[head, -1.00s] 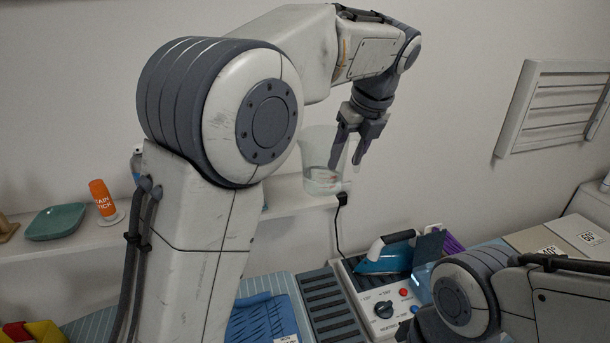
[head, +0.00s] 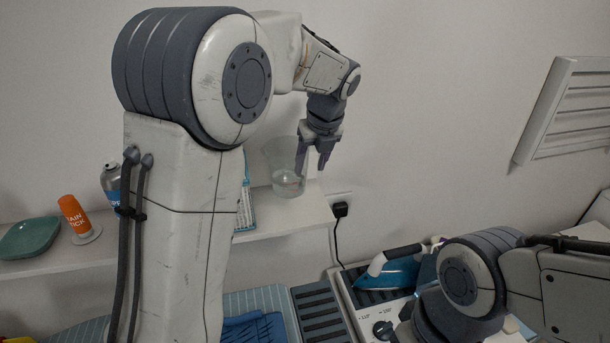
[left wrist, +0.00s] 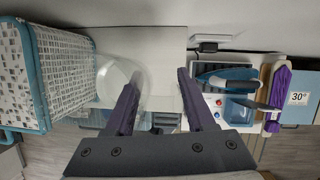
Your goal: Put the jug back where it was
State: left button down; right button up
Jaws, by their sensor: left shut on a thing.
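The clear jug (head: 283,172) is upright at the right end of the white wall shelf (head: 300,215). It is faint, and I cannot tell whether its base touches the shelf or hangs just above it. My left gripper (head: 311,168) points down at the jug's right side and is shut on it, probably by the handle, which is hard to make out. In the left wrist view the jug (left wrist: 118,82) shows left of the fingers (left wrist: 159,75), partly behind the left one. My right gripper is out of view; only my right arm shows.
A blue-framed patterned basket (left wrist: 62,75) stands left of the jug, mostly hidden by my arm in the head view. An orange stain stick (head: 73,214), a spray can (head: 113,185) and a green dish (head: 30,238) share the shelf. A blue iron (head: 390,272) sits below right.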

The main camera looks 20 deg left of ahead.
pick_arm(q)
jog(key=x, duration=0.2)
jog(key=s+p+x, duration=0.1)
jog(key=x, duration=0.1)
jog(key=shift+a+f, duration=0.3)
jog(key=shift+f, duration=0.25)
jog(key=shift+c, duration=1.2)
grip_release()
jog(key=shift+f, duration=0.1)
